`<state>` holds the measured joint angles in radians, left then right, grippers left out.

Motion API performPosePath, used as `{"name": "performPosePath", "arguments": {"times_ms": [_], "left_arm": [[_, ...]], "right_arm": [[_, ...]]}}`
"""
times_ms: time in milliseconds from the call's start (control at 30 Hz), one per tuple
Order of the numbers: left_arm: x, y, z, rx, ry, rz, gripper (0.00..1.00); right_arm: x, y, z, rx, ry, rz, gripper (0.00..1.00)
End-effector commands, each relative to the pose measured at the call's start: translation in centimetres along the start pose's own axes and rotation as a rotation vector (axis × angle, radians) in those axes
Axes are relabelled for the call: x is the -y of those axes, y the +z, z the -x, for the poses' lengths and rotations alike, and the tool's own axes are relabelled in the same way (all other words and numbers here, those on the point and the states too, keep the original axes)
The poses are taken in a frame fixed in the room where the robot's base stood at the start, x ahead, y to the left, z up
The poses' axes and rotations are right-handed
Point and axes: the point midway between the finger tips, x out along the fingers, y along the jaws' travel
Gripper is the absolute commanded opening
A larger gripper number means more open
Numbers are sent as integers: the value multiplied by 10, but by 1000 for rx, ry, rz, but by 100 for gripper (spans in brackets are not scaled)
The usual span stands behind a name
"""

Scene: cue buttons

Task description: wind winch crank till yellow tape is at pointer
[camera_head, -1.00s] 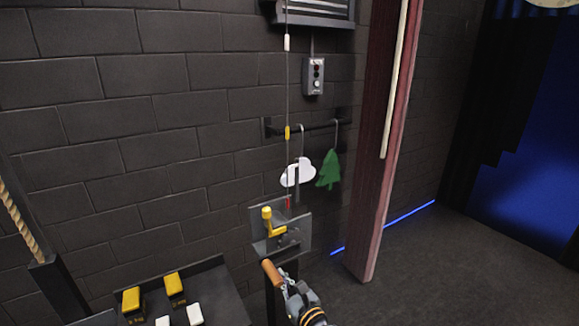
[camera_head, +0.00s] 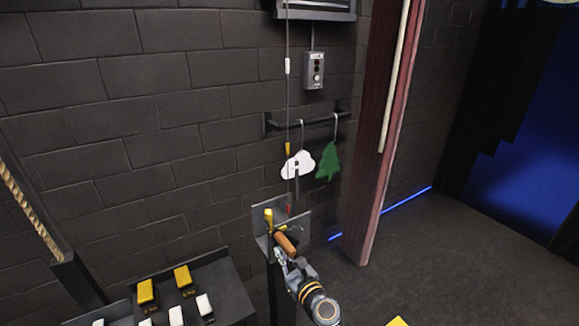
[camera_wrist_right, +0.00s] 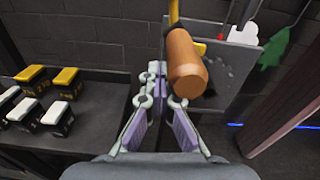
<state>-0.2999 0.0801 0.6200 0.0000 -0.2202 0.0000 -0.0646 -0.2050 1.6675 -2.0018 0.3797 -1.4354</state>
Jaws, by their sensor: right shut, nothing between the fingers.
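The winch (camera_head: 262,243) is a grey bracket on a post by the wall. Its crank has an orange-brown wooden handle (camera_head: 285,243), also large in the right wrist view (camera_wrist_right: 186,62) on a yellow arm. A thin line runs up from the winch. It carries yellow tape (camera_head: 288,148) beside the white cloud's top, and a white mark (camera_head: 288,66) higher up. A small red piece (camera_head: 289,210), perhaps the pointer, sits well below the yellow tape. My right gripper (camera_head: 280,257) is shut and empty, just below the handle; contact is unclear. My left gripper is out of view.
A white cloud (camera_head: 298,165) and green tree (camera_head: 328,161) hang from a wall rail behind the line. A grey control box (camera_head: 313,70) is above. A reddish post (camera_head: 373,160) stands right. A dark table (camera_head: 228,290) with yellow and white blocks is at lower left.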

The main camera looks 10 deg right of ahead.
Motion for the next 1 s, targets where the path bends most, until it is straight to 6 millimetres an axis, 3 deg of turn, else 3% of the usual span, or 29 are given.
{"name": "performPosePath", "arguments": {"times_ms": [33,300,733,1000], "left_arm": [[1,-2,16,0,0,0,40],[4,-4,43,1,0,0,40],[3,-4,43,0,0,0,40],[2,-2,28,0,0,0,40]], "right_arm": [[-13,50,-16,66,-10,-87,0],[16,73,-15,64,-9,-89,0],[24,68,-14,56,-8,-87,0],[60,50,-4,54,-8,-82,0]]}}
